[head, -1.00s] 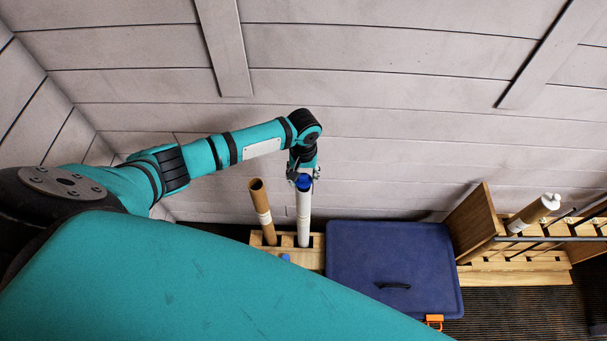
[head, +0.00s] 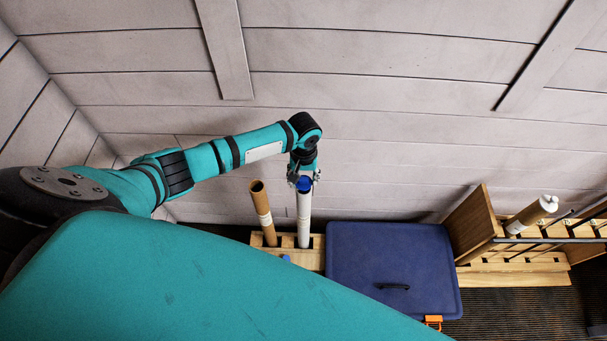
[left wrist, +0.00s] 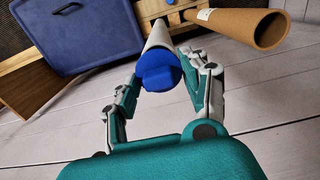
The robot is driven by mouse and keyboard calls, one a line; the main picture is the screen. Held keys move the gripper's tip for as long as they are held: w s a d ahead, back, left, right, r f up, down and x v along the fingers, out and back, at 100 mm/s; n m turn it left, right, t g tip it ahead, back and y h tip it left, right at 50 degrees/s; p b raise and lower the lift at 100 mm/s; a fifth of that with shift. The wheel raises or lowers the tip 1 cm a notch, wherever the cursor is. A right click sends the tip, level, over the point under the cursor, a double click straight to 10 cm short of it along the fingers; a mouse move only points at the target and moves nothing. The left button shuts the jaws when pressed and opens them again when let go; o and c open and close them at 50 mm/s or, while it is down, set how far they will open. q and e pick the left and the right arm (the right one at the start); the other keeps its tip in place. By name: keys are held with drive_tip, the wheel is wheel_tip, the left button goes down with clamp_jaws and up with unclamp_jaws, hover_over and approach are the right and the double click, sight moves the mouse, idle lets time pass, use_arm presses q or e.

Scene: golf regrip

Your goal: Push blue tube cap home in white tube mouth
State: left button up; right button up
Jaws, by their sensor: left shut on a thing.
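The white tube (head: 304,228) stands upright in a slot of a wooden rack (head: 316,257). The blue cap (head: 304,185) is at its upper mouth, in line with the tube. In the left wrist view the blue cap (left wrist: 159,72) covers the end of the white tube (left wrist: 160,36), and a broad part of the cap still shows outside it. My left gripper (head: 304,178) is above the tube, shut on the cap with a finger at each side. How deep the cap sits inside the mouth is hidden. My right gripper is not in view.
A brown open tube (head: 263,212) stands in the same rack, just left of the white one. A blue case (head: 392,256) lies to the right. Farther right is a wooden rack (head: 513,265) with a capped brown tube (head: 531,214). A plank wall is behind.

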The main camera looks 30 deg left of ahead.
sight(303, 184)
use_arm(q)
drive_tip(key=shift+f+b, duration=0.7)
drive_tip(key=shift+f, duration=0.85)
drive_tip(key=o, duration=0.9)
drive_tip(key=shift+r, duration=0.3)
wheel_tip(303, 184, up, 12)
drive_tip(key=shift+f, duration=0.25)
idle(0.3)
